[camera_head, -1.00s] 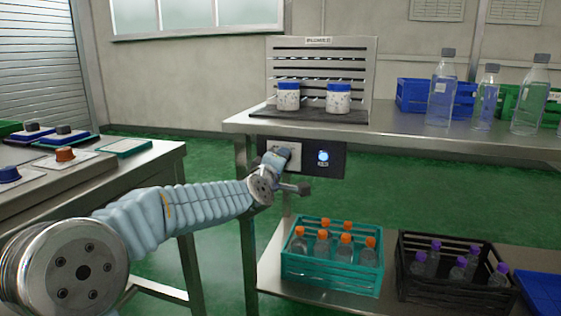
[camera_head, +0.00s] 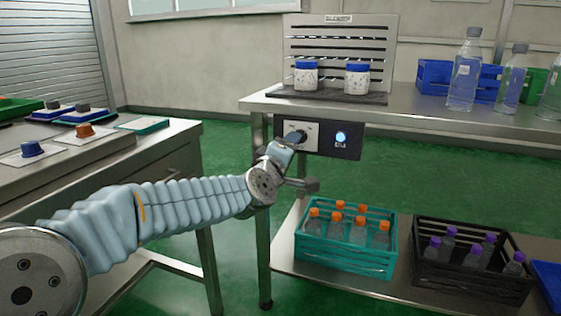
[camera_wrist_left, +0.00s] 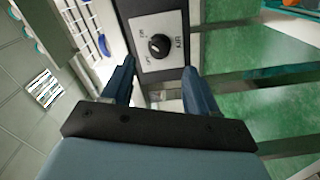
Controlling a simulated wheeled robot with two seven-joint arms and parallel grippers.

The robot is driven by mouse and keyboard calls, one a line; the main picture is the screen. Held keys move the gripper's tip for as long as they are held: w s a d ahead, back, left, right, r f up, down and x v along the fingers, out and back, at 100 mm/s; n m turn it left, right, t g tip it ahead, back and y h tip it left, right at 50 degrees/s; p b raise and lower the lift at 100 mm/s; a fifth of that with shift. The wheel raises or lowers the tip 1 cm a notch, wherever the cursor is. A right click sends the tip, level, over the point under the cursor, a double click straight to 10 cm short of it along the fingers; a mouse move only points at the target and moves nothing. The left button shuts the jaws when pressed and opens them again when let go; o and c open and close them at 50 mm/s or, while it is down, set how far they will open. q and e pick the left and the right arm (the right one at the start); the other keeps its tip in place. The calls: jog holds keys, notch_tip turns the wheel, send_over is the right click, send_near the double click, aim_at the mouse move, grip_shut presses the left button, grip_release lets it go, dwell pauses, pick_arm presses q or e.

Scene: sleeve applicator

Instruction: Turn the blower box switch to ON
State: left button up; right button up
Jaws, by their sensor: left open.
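The blower box (camera_head: 347,148) is a dark box under the front edge of the steel bench, with a blue-lit round button (camera_head: 341,137) on its right part. Its switch, a black rotary knob (camera_wrist_left: 159,46), sits on a light plate (camera_wrist_left: 175,26) with printed labels too small to read surely. My left gripper (camera_head: 294,140) is in front of this plate and hides part of it in the head view. In the left wrist view my left gripper (camera_wrist_left: 160,82) is open, its two fingers apart and short of the knob, which lies beyond and between them. My right gripper is not in view.
Two white jars with blue lids (camera_head: 306,78) stand on the bench (camera_head: 262,103) before a slatted panel. Clear bottles (camera_head: 466,70) stand at right. Below are a teal crate (camera_head: 345,259) and a black crate (camera_head: 470,285) with bottles. A side table (camera_head: 175,140) is at left.

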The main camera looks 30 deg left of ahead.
pick_arm(q)
jog(key=v, duration=0.6)
jog(key=shift+s, duration=0.3)
jog(key=shift+d, duration=0.15)
